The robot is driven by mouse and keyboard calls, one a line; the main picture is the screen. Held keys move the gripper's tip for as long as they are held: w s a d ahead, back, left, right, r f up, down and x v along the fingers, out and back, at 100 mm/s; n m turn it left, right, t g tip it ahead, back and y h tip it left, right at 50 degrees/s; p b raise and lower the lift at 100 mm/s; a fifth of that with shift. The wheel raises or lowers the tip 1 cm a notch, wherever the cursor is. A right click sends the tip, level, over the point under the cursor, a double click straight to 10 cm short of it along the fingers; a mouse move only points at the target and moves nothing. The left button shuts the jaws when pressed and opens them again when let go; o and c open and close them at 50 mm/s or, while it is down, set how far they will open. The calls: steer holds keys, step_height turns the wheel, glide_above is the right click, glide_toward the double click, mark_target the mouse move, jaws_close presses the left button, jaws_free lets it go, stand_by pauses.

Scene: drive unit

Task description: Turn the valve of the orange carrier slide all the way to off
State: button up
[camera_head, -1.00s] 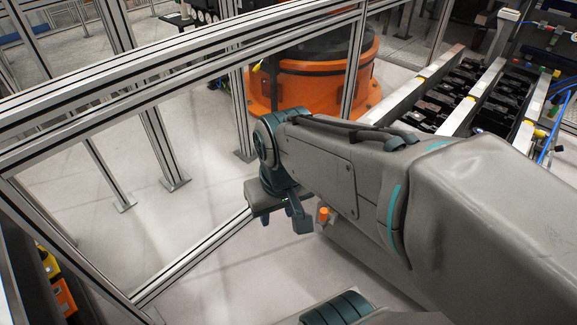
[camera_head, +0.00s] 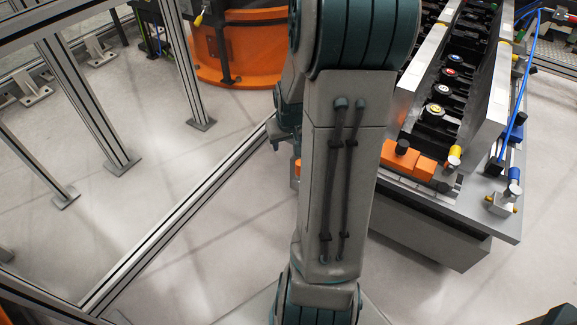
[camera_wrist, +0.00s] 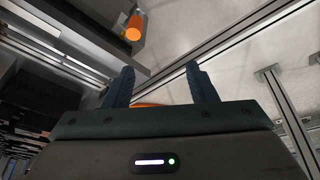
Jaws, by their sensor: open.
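My gripper (camera_wrist: 160,78) is open and empty in the wrist view, its two dark fingers spread apart. An orange cylindrical valve knob (camera_wrist: 133,30) on a grey fitting shows beyond the fingertips, slightly left of the middle, apart from the fingers. In the head view my gripper (camera_head: 284,142) is mostly hidden behind my arm. A small bit of orange (camera_head: 297,167) shows at the arm's left edge, perhaps the same knob. An orange block (camera_head: 418,161) sits at the near end of the carrier track, right of my arm. The valve's setting cannot be told.
A yellow-topped valve (camera_head: 455,155) and a blue-topped valve (camera_head: 514,174) stand farther right on the bench (camera_head: 480,212). Metal rails with black carriers run back from there. An aluminium fence frame (camera_head: 180,215) crosses the left. Open floor lies at left.

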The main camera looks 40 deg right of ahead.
steer(key=shift+m+t, duration=0.4)
steer(key=shift+m, duration=0.1)
steer(key=w+d+f+b, duration=0.1)
steer(key=d+f+b, duration=0.2)
steer(key=f, duration=0.4)
steer(key=w+d+f+b, duration=0.2)
steer(key=f+b, duration=0.1)
steer(key=f, duration=0.4)
steer(key=w+d+f+b, duration=0.2)
steer(key=d+f+b, duration=0.1)
steer(key=f, duration=0.5)
steer(key=shift+w+d, duration=0.15)
steer(key=shift+d, duration=0.2)
jaws_close()
